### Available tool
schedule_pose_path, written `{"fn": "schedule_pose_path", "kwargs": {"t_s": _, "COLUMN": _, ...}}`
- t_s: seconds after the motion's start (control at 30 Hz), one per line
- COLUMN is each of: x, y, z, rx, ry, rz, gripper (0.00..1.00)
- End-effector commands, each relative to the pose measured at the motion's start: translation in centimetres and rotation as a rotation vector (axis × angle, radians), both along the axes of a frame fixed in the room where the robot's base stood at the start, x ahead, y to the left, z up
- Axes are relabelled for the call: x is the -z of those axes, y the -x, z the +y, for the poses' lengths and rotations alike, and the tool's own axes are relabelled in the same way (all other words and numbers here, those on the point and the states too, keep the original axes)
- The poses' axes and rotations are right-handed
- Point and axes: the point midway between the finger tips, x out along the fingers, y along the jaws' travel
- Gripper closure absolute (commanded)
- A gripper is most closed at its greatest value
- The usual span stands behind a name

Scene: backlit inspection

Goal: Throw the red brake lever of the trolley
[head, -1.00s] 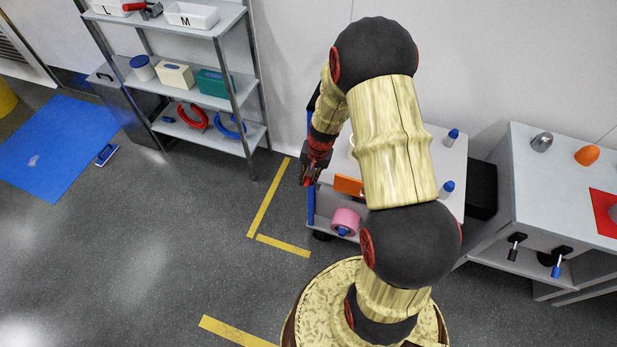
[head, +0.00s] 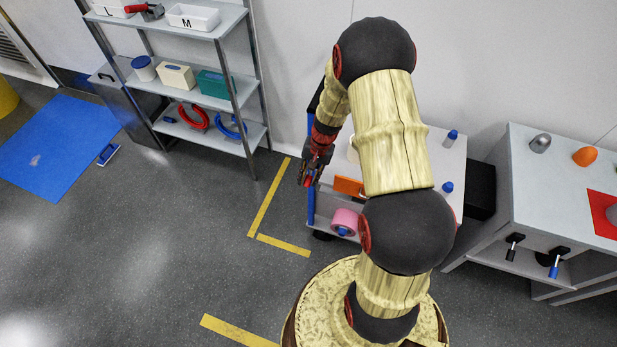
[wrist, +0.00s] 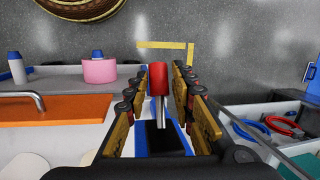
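The red brake lever (wrist: 158,78) stands upright on a metal rod in the wrist view. It is between the two fingers of my gripper (wrist: 159,85), with a visible gap on each side. My gripper is open and does not appear to touch the lever. In the head view my gripper (head: 311,176) is at the left end of the trolley (head: 450,160), by its blue upright (head: 311,207). The lever is hard to tell apart from the red parts of my gripper there.
An orange block (head: 348,187) and a pink roll (head: 345,218) are on the trolley close to my gripper. Blue-capped bottles (head: 450,138) stand further right. A shelf rack (head: 215,100) stands left at the back. Yellow floor lines (head: 269,198) mark open floor left of the trolley.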

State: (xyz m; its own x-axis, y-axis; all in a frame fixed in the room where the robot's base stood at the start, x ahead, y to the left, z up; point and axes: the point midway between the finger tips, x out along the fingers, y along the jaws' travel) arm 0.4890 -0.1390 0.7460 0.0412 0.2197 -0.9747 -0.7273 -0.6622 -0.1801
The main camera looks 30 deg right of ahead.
Motion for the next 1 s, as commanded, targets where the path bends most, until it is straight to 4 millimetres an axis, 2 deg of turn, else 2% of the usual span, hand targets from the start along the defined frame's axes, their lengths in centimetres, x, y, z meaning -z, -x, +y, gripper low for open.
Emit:
{"fn": "schedule_pose_path", "kwargs": {"t_s": 0.2, "x": 0.0, "y": 0.0, "z": 0.0, "rx": 0.000, "ry": 0.000, "rz": 0.000, "gripper": 0.62}}
{"fn": "schedule_pose_path", "kwargs": {"t_s": 0.57, "x": -0.6, "y": -0.1, "z": -0.1, "rx": 0.000, "ry": 0.001, "rz": -0.002, "gripper": 0.62}}
{"fn": "schedule_pose_path", "kwargs": {"t_s": 0.67, "x": -1.7, "y": 0.0, "z": -0.4, "rx": 0.000, "ry": 0.002, "rz": -0.003, "gripper": 0.62}}
{"fn": "schedule_pose_path", "kwargs": {"t_s": 1.0, "x": -8.3, "y": 0.3, "z": -1.9, "rx": 0.001, "ry": 0.001, "rz": -0.003, "gripper": 0.62}}
